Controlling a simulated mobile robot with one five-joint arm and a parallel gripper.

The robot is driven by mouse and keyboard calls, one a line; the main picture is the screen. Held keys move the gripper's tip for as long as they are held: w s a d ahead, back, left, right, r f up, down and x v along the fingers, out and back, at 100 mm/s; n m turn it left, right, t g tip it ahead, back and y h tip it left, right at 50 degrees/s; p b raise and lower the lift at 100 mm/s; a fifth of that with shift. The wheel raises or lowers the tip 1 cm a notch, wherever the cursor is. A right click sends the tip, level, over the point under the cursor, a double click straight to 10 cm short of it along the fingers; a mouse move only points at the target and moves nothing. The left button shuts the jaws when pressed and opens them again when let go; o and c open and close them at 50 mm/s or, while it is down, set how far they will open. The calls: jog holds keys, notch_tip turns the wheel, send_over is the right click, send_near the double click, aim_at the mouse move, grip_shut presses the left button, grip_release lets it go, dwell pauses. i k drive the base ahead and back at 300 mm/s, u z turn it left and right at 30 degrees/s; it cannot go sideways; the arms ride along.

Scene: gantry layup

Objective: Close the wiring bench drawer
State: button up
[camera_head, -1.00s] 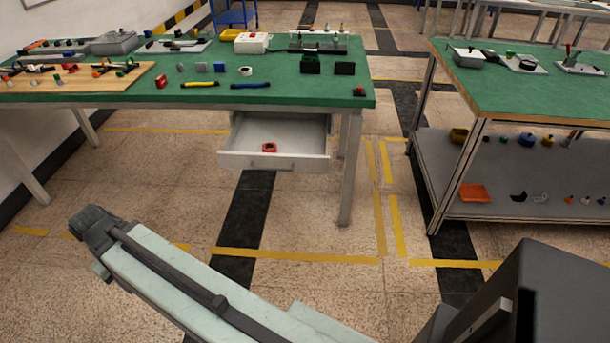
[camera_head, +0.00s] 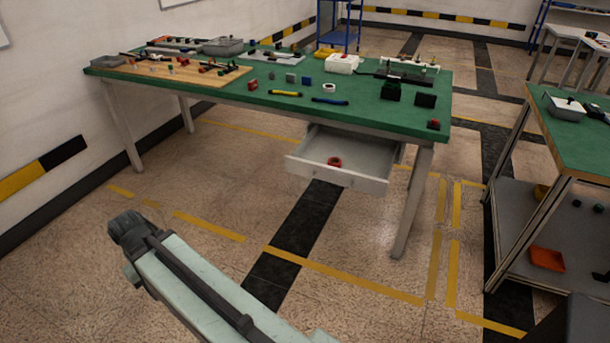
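The wiring bench (camera_head: 390,118) has a green top and pale legs. Its white drawer (camera_head: 335,173) hangs under the top, pulled out towards me, with a small handle on its front. A small red object (camera_head: 334,162) lies inside the drawer. My arm reaches up from the bottom of the picture at the left, over the floor and well apart from the drawer. Its dark end shows, but I cannot make out gripper fingers or whether they hold anything.
Tools and small parts lie on the bench top, with a wooden board (camera_head: 190,86) at its left. A second green bench (camera_head: 590,150) with a lower shelf stands at the right. The floor (camera_head: 240,205) before the drawer is clear.

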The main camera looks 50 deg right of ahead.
aim_at(368, 160)
jog(key=u, duration=1.15)
jog(key=i, duration=2.15)
jog(key=z, duration=4.25)
jog(key=i, duration=1)
jog(key=z, duration=0.1)
